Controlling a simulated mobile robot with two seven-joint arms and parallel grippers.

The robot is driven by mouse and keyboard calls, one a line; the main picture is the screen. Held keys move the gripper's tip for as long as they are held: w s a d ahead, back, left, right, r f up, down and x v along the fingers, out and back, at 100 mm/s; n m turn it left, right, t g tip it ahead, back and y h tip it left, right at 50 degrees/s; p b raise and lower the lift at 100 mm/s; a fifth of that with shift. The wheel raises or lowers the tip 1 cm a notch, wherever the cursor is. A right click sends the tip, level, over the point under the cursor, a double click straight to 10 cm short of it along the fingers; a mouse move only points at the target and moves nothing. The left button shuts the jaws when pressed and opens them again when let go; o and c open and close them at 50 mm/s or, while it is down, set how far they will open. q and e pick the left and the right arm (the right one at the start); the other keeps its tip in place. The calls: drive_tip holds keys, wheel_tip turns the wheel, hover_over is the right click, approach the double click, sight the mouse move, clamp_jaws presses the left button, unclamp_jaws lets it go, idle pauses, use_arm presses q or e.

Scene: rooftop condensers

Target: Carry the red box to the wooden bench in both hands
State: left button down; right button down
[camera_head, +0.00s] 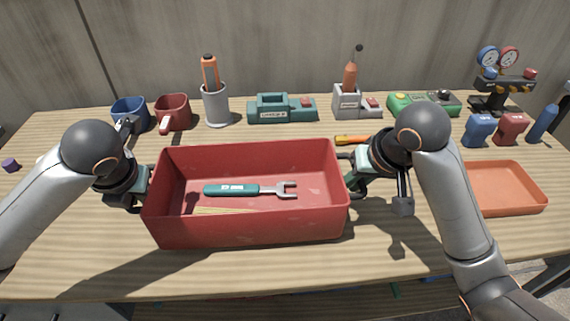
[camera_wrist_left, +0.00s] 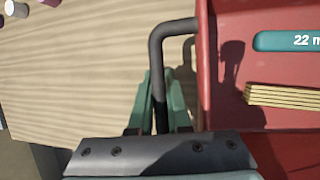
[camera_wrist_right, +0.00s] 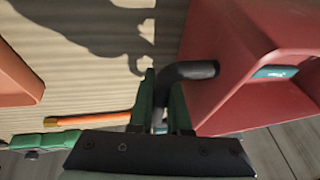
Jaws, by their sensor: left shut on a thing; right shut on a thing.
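The open red box (camera_head: 245,232) is at the front middle of the wooden bench (camera_head: 80,255), roughly level. I cannot tell whether its base touches the bench top. Inside lie a teal-handled wrench (camera_head: 240,189) and a yellow slatted piece (camera_head: 222,210), partly hidden by the front wall. My left gripper (camera_head: 143,184) is shut on the dark handle (camera_wrist_left: 158,60) at the box's left end. My right gripper (camera_head: 352,178) is shut on the dark handle (camera_wrist_right: 187,72) at its right end.
An orange tray (camera_head: 512,190) lies right of my right arm. Mugs (camera_head: 172,112), a grey holder (camera_head: 216,105), a teal case (camera_head: 282,108), a green case (camera_head: 424,104) and a gauge set (camera_head: 503,85) line the back. The bench is clear at the front left.

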use_arm(q)
drive_tip(key=shift+f+b, duration=0.6)
drive_tip(key=shift+f, duration=0.1)
use_arm(e)
drive_tip(key=shift+f, duration=0.75)
use_arm(q)
drive_tip(key=c, duration=0.9)
unclamp_jaws()
use_arm(e)
drive_tip(key=c, duration=0.9)
unclamp_jaws()
use_arm(q)
drive_tip(key=shift+o, duration=0.2)
use_arm(e)
drive_tip(key=shift+o, duration=0.2)
use_arm(q)
drive_tip(key=shift+r, duration=0.15)
use_arm(e)
drive_tip(key=shift+r, duration=0.2)
